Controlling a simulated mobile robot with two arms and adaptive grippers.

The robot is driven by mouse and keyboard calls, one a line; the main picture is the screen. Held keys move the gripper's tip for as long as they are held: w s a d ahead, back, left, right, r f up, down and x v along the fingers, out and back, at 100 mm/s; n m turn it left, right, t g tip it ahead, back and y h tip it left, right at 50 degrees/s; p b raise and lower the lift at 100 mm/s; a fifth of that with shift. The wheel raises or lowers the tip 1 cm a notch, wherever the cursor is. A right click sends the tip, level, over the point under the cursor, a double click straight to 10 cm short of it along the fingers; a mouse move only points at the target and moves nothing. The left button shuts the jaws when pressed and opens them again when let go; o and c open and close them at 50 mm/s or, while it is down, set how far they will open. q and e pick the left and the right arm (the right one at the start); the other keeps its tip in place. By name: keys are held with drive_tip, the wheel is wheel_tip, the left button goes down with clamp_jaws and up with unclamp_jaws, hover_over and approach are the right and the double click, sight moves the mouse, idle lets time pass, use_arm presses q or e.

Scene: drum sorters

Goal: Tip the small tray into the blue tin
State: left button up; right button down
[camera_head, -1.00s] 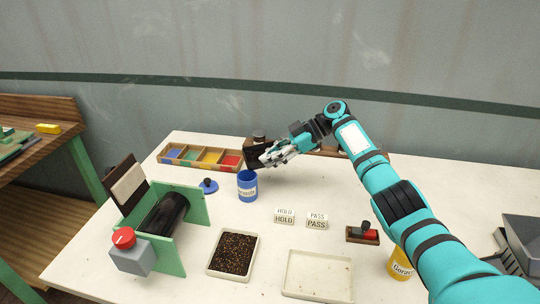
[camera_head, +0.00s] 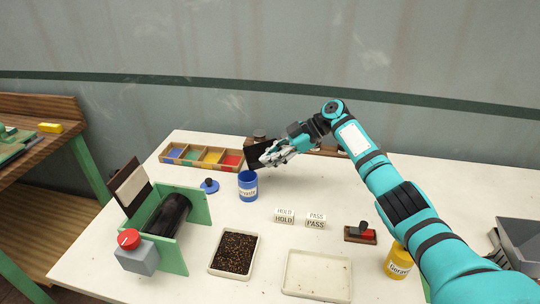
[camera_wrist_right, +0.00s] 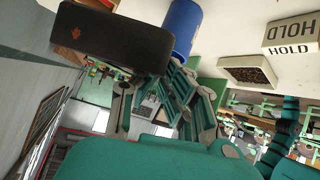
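The small dark tray (camera_head: 256,153) is held up in my right gripper (camera_head: 269,158), just behind the blue tin (camera_head: 247,184). The tray is tilted, and its inside is hidden from the head camera. In the right wrist view the tray (camera_wrist_right: 115,38) sits at the fingertips of my gripper (camera_wrist_right: 150,85), with a small orange mark on its dark face. The blue tin (camera_wrist_right: 182,24) shows right beside it there. The tin stands upright and open on the white table, with a pale label. My left gripper is out of view.
A colour-sectioned wooden box (camera_head: 201,156) stands behind the tin, and a blue lid (camera_head: 209,185) lies to its left. A green-framed drum (camera_head: 170,215), a tray of dark grains (camera_head: 234,253), an empty cream tray (camera_head: 318,275) and HOLD (camera_head: 284,216) and PASS (camera_head: 316,221) blocks stand nearer.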

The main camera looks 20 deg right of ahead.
drive_tip(key=shift+s+a+r+n+t+h+p, duration=0.1)
drive_tip(key=shift+r+n+t+h+p, duration=0.35)
drive_tip(key=shift+p, duration=0.85)
drive_tip(key=shift+s+a+n+t+h+p, duration=0.15)
drive_tip(key=shift+h+p, duration=0.55)
drive_tip(key=shift+p, duration=0.55)
drive_tip(key=shift+w+a+r+n+t+h+p, duration=0.1)
drive_tip(key=shift+r+n+t+h+p, duration=0.35)
drive_tip(key=shift+p, duration=0.85)
drive_tip(key=shift+s+a+n+t+h+p, duration=0.25)
drive_tip(key=shift+h+p, duration=0.65)
drive_tip(key=shift+p, duration=0.65)
drive_tip(key=shift+s+a+n+t+h+p, duration=0.15)
drive_tip(key=shift+n+t+h+p, duration=0.2)
drive_tip(key=shift+p, duration=0.4)
drive_tip(key=shift+s+a+f+n+t+h, duration=0.1)
drive_tip(key=shift+s+a+n+t+h, duration=0.2)
drive_tip(key=shift+t+h, duration=0.3)
drive_tip(key=shift+a+h+p, duration=0.15)
drive_tip(key=shift+h+p, duration=0.2)
drive_tip(key=shift+p, duration=0.25)
drive_tip(key=shift+n+t, duration=0.25)
drive_tip(key=shift+t, duration=0.1)
